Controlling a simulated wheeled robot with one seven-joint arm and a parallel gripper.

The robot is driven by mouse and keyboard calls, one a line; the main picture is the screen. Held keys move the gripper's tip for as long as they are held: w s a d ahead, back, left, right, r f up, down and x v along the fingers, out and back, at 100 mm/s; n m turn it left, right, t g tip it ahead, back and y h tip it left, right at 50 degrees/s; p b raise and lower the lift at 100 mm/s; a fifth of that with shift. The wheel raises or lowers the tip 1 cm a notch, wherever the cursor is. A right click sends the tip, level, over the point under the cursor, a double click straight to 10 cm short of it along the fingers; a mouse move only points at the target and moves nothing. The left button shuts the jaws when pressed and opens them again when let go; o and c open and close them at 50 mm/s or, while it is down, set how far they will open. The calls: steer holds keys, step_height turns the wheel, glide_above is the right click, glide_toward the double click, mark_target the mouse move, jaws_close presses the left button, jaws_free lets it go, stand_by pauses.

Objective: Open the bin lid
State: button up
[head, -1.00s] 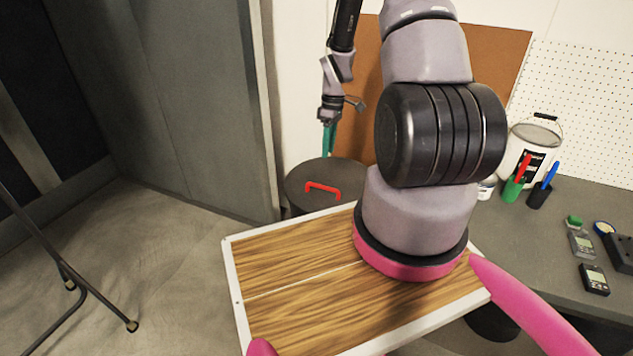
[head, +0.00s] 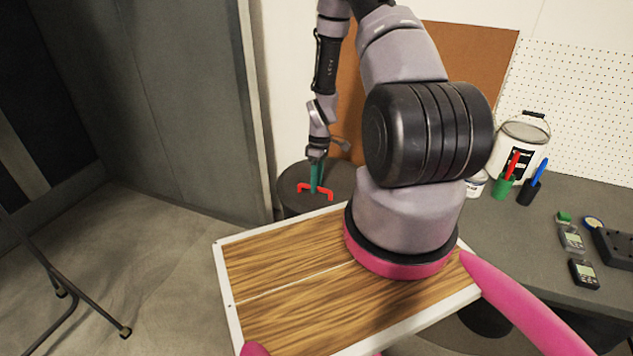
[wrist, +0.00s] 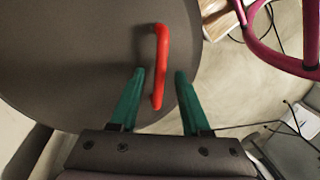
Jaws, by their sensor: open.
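The bin is round and dark grey, with a flat lid (head: 335,177) that lies level on top in the head view. A red bar handle (head: 316,189) stands on the lid. In the wrist view the lid (wrist: 70,60) fills the upper left and the red handle (wrist: 160,65) runs nearly straight up the picture. My gripper (wrist: 160,92) has two green fingers, open, with the near end of the handle between them and space on both sides. In the head view my gripper (head: 317,182) points down at the handle. I cannot tell the exact height gap.
A grey workbench (head: 540,225) on the right holds a white bucket (head: 521,140), pen cups and small devices. A grey partition (head: 190,110) stands left of the bin. A black metal frame (head: 60,255) stands on the floor at left.

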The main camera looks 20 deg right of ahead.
steer(key=shift+c, duration=0.4)
jaws_close()
stand_by(1.0)
